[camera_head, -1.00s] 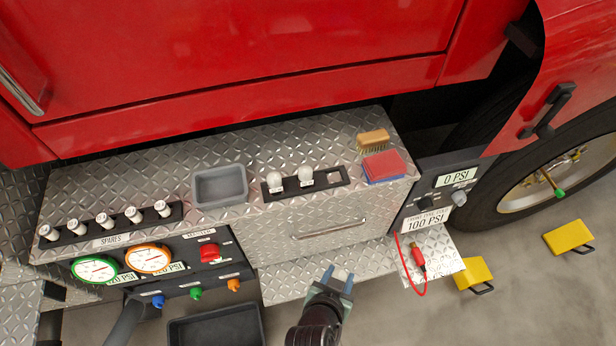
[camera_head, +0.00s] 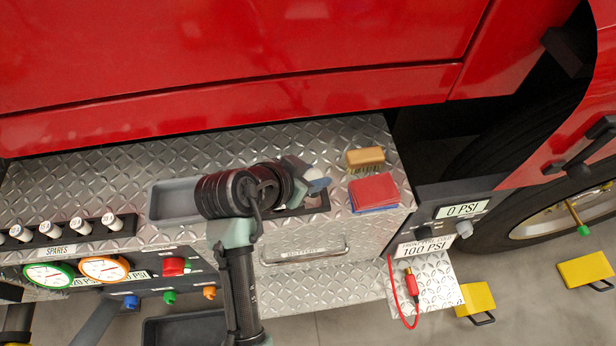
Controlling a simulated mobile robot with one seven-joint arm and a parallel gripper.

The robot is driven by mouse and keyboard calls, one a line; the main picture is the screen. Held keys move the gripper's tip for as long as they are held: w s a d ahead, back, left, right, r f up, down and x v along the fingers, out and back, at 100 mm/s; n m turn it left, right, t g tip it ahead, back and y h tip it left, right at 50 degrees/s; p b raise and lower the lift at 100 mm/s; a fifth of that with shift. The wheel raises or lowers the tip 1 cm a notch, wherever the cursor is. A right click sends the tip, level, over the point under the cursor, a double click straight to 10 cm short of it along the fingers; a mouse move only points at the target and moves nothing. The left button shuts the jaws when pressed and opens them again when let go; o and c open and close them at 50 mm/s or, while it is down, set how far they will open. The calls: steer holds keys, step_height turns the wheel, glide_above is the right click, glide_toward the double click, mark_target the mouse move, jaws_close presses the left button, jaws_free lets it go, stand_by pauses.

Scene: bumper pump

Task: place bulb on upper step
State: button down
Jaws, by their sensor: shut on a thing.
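A white bulb (camera_head: 315,174) shows at the fingertips of my gripper (camera_head: 309,181), which is shut on it above the right part of the black bulb holder (camera_head: 318,204). I cannot tell whether the bulb is still seated in the holder or lifted clear. My arm and wrist hide the holder's left part and any other bulb there. The upper step (camera_head: 250,146) is the silver diamond-plate top under the red truck body, and the holder sits on it.
A grey tray (camera_head: 170,203) lies left of my wrist, partly covered. Spare bulbs stand in a rack (camera_head: 68,235) at the left. Bare plate lies behind the holder.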

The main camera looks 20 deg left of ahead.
steer(key=shift+w+f, duration=0.1)
steer(key=shift+f, duration=2.25)
steer(key=shift+f, duration=0.2)
steer(key=shift+c, duration=2.2)
jaws_free()
steer(key=shift+r, duration=0.1)
